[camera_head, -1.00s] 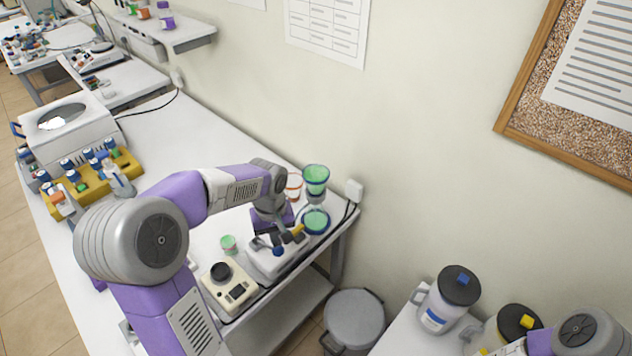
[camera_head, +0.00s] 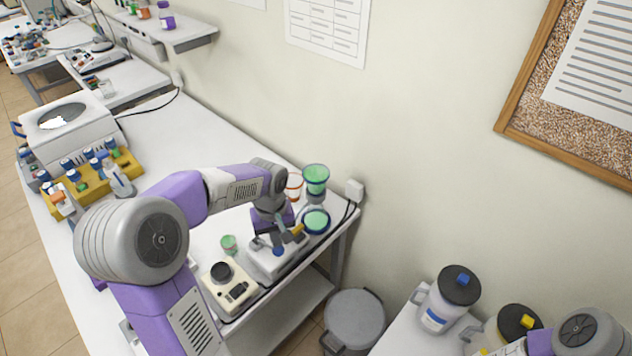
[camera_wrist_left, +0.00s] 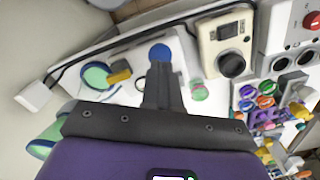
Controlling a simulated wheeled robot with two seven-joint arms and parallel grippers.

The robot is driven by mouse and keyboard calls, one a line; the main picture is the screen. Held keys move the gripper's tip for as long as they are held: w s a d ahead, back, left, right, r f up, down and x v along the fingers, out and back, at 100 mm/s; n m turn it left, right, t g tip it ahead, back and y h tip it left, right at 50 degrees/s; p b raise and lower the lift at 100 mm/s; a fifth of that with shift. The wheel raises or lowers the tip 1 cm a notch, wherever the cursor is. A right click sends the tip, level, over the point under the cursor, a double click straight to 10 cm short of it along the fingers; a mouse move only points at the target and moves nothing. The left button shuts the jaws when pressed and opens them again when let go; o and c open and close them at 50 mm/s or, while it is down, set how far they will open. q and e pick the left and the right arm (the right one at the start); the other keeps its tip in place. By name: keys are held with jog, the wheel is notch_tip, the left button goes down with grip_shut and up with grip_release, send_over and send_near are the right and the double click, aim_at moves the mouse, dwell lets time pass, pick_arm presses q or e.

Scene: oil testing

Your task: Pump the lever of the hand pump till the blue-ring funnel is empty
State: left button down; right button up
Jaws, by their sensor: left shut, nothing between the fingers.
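The hand pump (camera_head: 268,262) is a pale unit near the bench's right end. It has a blue knob (camera_head: 278,251), also in the left wrist view (camera_wrist_left: 160,52), and a yellow part (camera_head: 297,231), also in the wrist view (camera_wrist_left: 119,76). I cannot tell which part is the lever. A blue-rimmed vessel with pale green contents (camera_head: 316,221) stands beside it; another (camera_head: 316,175) stands behind. I cannot tell which is the funnel. My left gripper (camera_head: 281,228) is shut and empty over the pump; its fingers point towards the knob in the wrist view (camera_wrist_left: 162,72). My right gripper is out of view.
A beige device with a black knob (camera_head: 226,287) and a small green cup (camera_head: 229,244) stand left of the pump. An orange-rimmed vessel (camera_head: 294,182) is behind. A wall socket (camera_head: 354,190) with cables is at right. A grey bin (camera_head: 354,318) is on the floor.

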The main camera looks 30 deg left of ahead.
aim_at(282, 251)
pick_arm(q)
jog(key=shift+f, duration=0.15)
jog(key=shift+f+b, duration=0.8)
jog(key=shift+f, duration=0.05)
jog(key=shift+s+d+f+b, duration=0.15)
jog(key=shift+d+f+b, duration=0.25)
jog(key=shift+f+b, duration=0.25)
jog(key=shift+d+f+b, duration=0.25)
jog(key=shift+f+b, duration=0.4)
jog(key=shift+f, duration=0.2)
jog(key=shift+s+d+f+b, duration=0.1)
jog(key=shift+d+f+b, duration=0.1)
jog(key=shift+f+b, duration=0.5)
